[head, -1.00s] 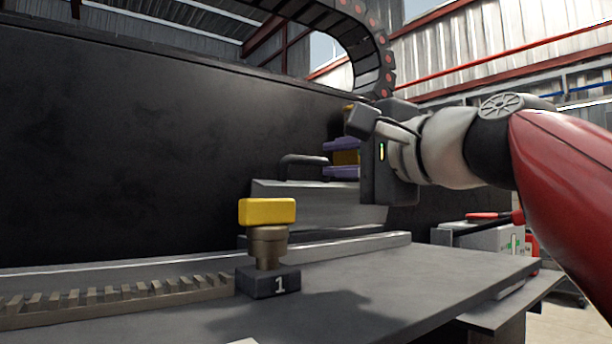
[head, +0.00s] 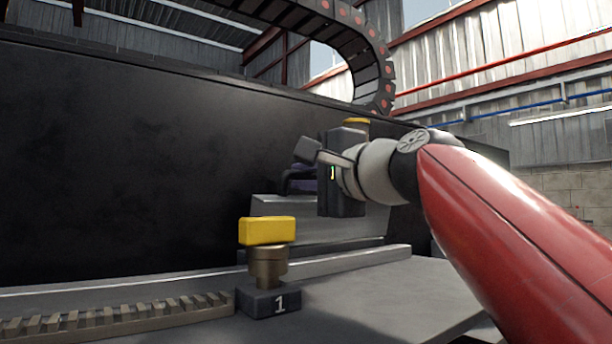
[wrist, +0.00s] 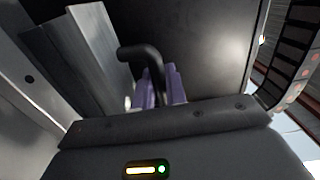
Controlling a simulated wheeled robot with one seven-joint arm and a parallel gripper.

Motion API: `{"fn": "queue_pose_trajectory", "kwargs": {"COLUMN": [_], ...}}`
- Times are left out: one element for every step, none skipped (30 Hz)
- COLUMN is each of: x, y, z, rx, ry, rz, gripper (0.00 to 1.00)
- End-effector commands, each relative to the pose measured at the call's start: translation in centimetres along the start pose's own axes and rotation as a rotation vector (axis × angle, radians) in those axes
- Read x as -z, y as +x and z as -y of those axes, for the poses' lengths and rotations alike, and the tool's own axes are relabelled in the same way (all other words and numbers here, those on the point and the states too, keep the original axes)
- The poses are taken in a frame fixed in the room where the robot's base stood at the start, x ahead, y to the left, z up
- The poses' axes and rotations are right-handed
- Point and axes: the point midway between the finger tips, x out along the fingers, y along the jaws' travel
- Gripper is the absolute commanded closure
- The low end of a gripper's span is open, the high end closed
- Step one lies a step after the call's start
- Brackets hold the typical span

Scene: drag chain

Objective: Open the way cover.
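The way cover is the grey metal sloped piece (head: 345,228) on the rail against the dark wall. It also shows in the wrist view as pale metal plates (wrist: 100,45) at upper left. Its black bar handle (wrist: 140,54) curves toward my purple fingers in the wrist view; in the head view it is mostly lost in the dark. My gripper (head: 302,181) is at the cover's top, with the purple fingers (wrist: 160,88) at the handle. The handle's near end runs in among the fingers. Whether they press on it I cannot tell.
A yellow-topped knob (head: 267,231) on a dark block marked 1 stands in front of the cover. A toothed rack (head: 120,315) runs left of it. A drag chain (head: 365,60) arches above, behind my arm. The grey table at front right is clear.

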Motion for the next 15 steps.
{"fn": "queue_pose_trajectory", "kwargs": {"x": [0.0, 0.01, 0.01, 0.01, 0.01, 0.01, 0.01, 0.01, 0.01, 0.01, 0.01, 0.01, 0.0, 0.0, 0.01], "y": [-0.01, -0.01, -0.01, -0.01, -0.02, -0.02, -0.02, -0.02, -0.02, -0.04, -0.06, -0.12, -0.18, -0.26, -0.39], "z": [-0.01, -0.02, -0.02, -0.02, -0.02, -0.02, -0.02, -0.02, -0.04, -0.09, -0.16, -0.28, -0.39, -0.5, -0.67], "rx": [0.0, 0.0, 0.0, 0.0, -0.001, -0.001, -0.001, -0.001, 0.0, 0.001, 0.003, 0.009, 0.015, 0.022, 0.034], "ry": [0.0, 0.0, 0.0, 0.0, 0.0, 0.0, 0.0, 0.0, 0.0, 0.0, 0.0, 0.0, 0.0, 0.0, 0.0], "rz": [0.0, 0.0, 0.0, 0.0, 0.0, 0.0, 0.0, 0.0, 0.0, 0.0, 0.0, 0.0, 0.0, 0.0, -0.001], "gripper": [0.99, 1.0, 1.0, 1.0, 1.0, 1.0, 1.0, 1.0, 1.0, 1.0, 1.0, 1.0, 1.0, 1.0, 1.0]}}
